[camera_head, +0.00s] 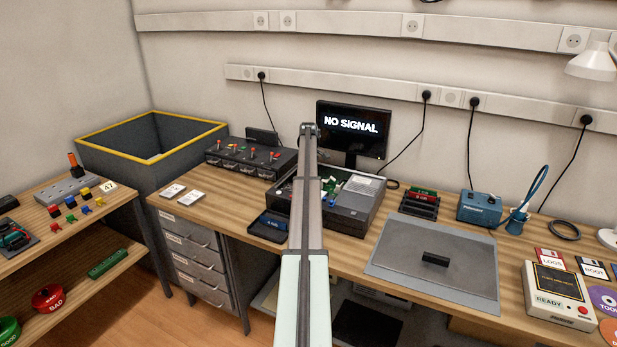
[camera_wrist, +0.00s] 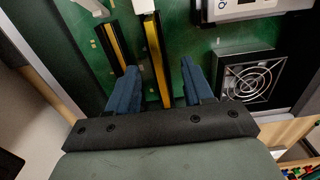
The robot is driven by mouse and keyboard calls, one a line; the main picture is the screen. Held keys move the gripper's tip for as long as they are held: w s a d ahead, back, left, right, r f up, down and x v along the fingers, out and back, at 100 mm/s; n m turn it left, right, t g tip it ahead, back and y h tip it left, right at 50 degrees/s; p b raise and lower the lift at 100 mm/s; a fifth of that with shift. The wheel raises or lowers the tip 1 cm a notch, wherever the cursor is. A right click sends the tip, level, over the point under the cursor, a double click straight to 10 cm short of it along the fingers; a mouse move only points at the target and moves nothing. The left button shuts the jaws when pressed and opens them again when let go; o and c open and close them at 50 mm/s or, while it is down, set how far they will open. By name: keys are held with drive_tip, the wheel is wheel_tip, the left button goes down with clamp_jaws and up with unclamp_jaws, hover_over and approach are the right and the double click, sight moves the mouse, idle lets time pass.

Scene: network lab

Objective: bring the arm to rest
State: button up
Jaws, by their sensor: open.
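My gripper (camera_wrist: 158,76) shows in the wrist view with its two blue fingers apart and nothing between them. It is over a green circuit board (camera_wrist: 88,52) with dark and yellow slots (camera_wrist: 158,62), one of which passes behind the gap between the fingers. I cannot tell how far the fingertips are from the board. In the head view my arm rises up the middle in front of the open grey device case (camera_head: 352,206) on the bench. My gripper cannot be made out in that view.
A monitor (camera_head: 353,131) reading NO SIGNAL stands behind the case. A grey mat (camera_head: 402,262) with a black block (camera_head: 435,259) lies to the right. A black tray (camera_head: 270,228) and a box with levers (camera_head: 250,160) are to the left. A blue box (camera_head: 480,208) stands farther right.

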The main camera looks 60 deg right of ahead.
drive_tip(key=shift+r, duration=3.85)
